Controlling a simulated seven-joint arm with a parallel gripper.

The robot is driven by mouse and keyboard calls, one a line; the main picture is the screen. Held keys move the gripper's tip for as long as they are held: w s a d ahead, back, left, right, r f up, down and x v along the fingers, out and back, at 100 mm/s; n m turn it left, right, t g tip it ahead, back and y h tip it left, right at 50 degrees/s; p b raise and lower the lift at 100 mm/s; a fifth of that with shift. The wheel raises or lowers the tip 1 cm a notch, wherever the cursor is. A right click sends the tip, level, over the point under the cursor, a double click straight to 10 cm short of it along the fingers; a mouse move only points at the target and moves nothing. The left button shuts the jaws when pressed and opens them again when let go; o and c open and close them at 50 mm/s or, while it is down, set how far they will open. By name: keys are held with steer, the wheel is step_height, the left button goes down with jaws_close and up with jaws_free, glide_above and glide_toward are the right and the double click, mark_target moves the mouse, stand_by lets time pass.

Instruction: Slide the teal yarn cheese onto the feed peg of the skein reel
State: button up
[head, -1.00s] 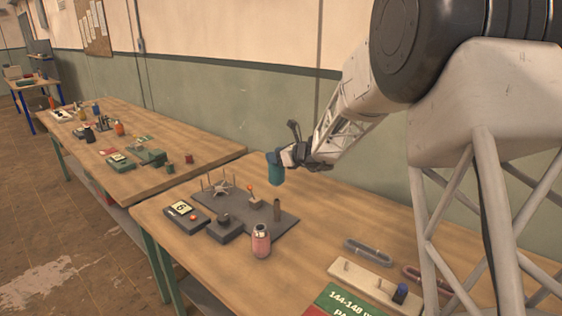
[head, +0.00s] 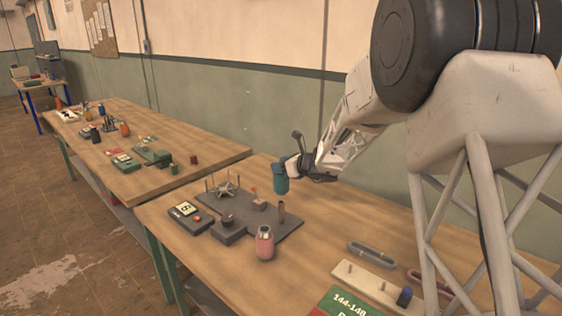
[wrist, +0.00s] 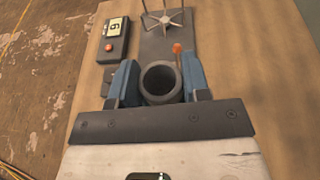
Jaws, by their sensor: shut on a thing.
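The teal yarn cheese (head: 280,181) is held upright in my gripper (wrist: 160,85), above the work table. In the wrist view its dark, hollow top (wrist: 160,80) sits between the two blue fingers, which are shut on it. The skein reel (head: 225,188) stands on a dark grey base plate and shows as a star of arms in the wrist view (wrist: 165,18). A brown upright post, apparently the feed peg (head: 281,212), stands at the plate's right end. The cheese hangs above this peg with a small gap in the head view. The wrist view does not show the peg.
A pink cylinder (head: 264,243) stands in front of the peg. An orange-topped lever (head: 253,194) stands between reel and peg. A counter box (head: 188,215) is at left, and a pale board (head: 370,283) lies at right. The table behind the plate is clear.

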mark_target(281, 202)
steer(key=shift+f, duration=1.35)
steer(key=shift+f, duration=0.95)
stand_by(0.6)
steer(key=shift+f, duration=0.7)
steer(key=shift+f, duration=1.15)
stand_by(1.2)
steer(key=shift+f, duration=1.75)
steer(key=shift+f, duration=0.5)
